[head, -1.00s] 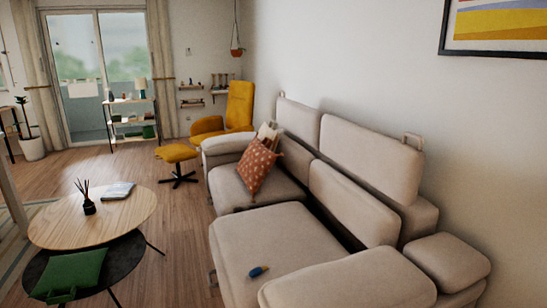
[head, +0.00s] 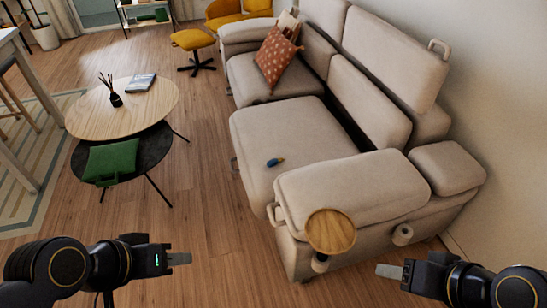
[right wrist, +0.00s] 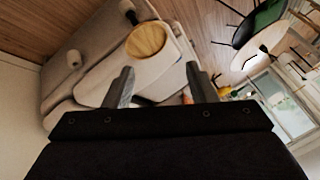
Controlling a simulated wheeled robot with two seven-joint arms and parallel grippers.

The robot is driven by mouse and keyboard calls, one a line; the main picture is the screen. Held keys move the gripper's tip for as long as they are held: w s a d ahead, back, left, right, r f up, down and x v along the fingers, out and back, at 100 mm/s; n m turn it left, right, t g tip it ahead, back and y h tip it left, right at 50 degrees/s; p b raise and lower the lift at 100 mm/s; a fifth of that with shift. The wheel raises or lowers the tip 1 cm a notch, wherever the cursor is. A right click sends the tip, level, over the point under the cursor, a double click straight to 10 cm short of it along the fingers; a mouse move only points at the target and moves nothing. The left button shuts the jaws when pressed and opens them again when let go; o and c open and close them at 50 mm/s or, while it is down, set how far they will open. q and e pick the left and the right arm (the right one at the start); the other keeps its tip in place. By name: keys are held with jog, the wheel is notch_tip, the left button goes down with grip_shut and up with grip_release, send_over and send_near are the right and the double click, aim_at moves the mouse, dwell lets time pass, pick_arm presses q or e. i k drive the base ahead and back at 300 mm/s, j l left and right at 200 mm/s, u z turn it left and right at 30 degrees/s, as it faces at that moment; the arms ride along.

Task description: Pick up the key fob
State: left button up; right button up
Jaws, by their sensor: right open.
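The key fob (head: 275,162) is a small dark blue thing with a yellowish end. It lies on the seat of the beige sofa (head: 262,128), close behind the wide armrest. My right gripper (head: 378,270) is at the lower right of the head view, in front of the sofa's near end and well apart from the fob. In the right wrist view its two fingers (right wrist: 159,88) are spread with nothing held between them. My left gripper (head: 190,259) is at the lower left over the floor, far from the fob; its jaw opening cannot be made out.
A round wooden tray (head: 331,231) sits at the near end of the armrest (head: 350,187). Wood floor (head: 210,210) lies clear between tables and sofa.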

aim_at(275, 162)
jog(key=i+j, duration=0.95)
jog(key=i+j+u, duration=0.15)
jog(key=i+j, duration=0.75)
jog(key=i, duration=0.1)
